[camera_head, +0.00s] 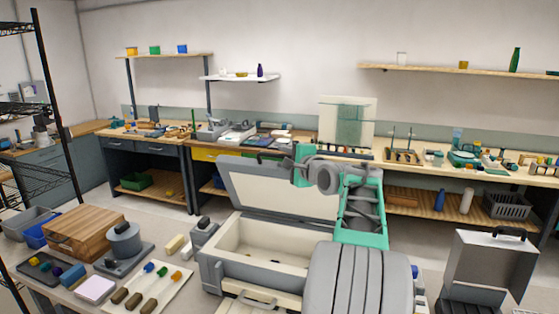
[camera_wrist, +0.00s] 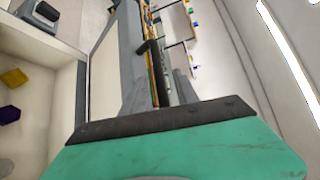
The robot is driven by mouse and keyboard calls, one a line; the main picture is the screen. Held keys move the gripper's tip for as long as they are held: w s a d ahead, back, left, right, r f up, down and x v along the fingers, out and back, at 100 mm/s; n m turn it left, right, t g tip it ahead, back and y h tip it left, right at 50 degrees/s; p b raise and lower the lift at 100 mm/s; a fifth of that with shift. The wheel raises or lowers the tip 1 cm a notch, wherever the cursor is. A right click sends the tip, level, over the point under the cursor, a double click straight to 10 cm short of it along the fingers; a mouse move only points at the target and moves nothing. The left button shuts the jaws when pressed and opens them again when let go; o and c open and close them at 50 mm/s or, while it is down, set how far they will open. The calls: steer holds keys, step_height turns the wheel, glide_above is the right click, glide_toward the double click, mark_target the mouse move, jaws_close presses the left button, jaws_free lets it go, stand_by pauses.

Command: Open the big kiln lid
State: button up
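The big kiln (camera_head: 232,268) is a grey box with a cream interior, in the middle of the head view. Its lid (camera_head: 285,188) stands raised and tilted up at the back, its cream inner face showing. My gripper (camera_head: 272,156) is at the lid's upper edge, coming from the right. In the wrist view the lid (camera_wrist: 103,80) runs up along the left of my gripper (camera_wrist: 160,85). The two grey fingers look apart, and a dark bar shows near their tips. Whether the fingers touch the lid is unclear.
A grey box with a dark knob (camera_head: 204,230) stands at the kiln's left. A smaller grey case with a handle (camera_head: 490,262) stands at right. A long workbench (camera_head: 290,142) lines the back wall.

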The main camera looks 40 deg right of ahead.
steer(key=b+v, duration=0.1)
steer(key=v, duration=0.4)
steer(key=shift+w, duration=0.1)
steer(key=a+f+n+g+y, duration=0.1)
steer(key=a+f+n+g, duration=0.35)
steer(key=a, duration=0.75)
steer(key=a+f+n+g+y, duration=0.1)
steer(key=a+f+n+y, duration=0.1)
steer(key=a+f+n, duration=0.75)
steer(key=s+a+f+n+g, duration=0.3)
steer(key=s+a+f, duration=0.3)
steer(key=s+a, duration=0.2)
steer(key=s+a+f+n+g, duration=0.3)
steer(key=s+a+f, duration=0.3)
steer(key=s+a, duration=0.3)
steer(key=s+n, duration=0.1)
steer(key=s, duration=0.1)
steer(key=shift+s+f+n, duration=0.3)
steer(key=shift+s+n, duration=0.05)
steer(key=shift+n, duration=0.05)
steer(key=shift+a, duration=0.1)
